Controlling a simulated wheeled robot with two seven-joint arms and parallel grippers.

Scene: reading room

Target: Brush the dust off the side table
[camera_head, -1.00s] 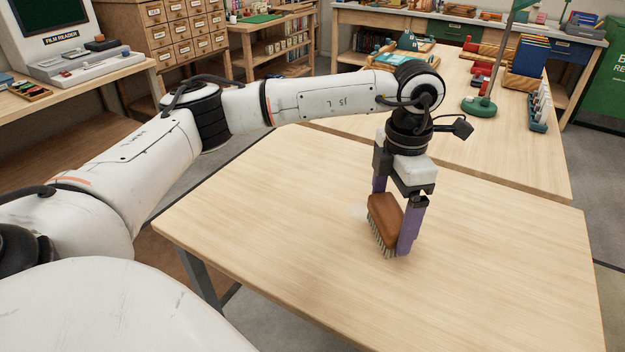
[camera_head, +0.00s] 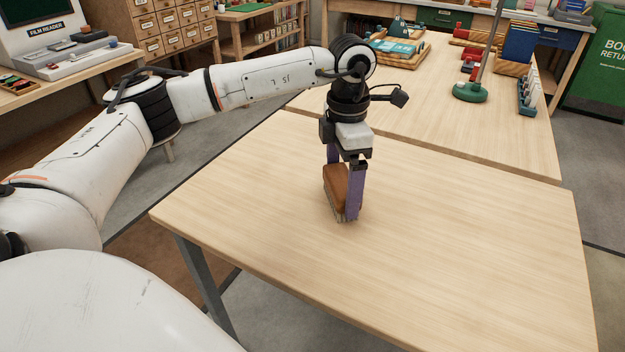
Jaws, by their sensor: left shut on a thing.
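The side table (camera_head: 450,240) is a pale wood table filling the middle and right of the head view. My left gripper (camera_head: 343,190) points down over its left part, with purple fingers shut on a brown wooden brush (camera_head: 336,186). The brush is upright with its bristles down at the tabletop; whether they press on it is hard to tell. No dust can be made out on the bare wood now; any under the brush is hidden. My right gripper is not in view.
A second wooden table (camera_head: 440,110) adjoins at the back, with a green lamp base (camera_head: 470,92) and blue books (camera_head: 519,44). A film reader (camera_head: 60,55) stands on a desk at the left. The side table's right and front are clear.

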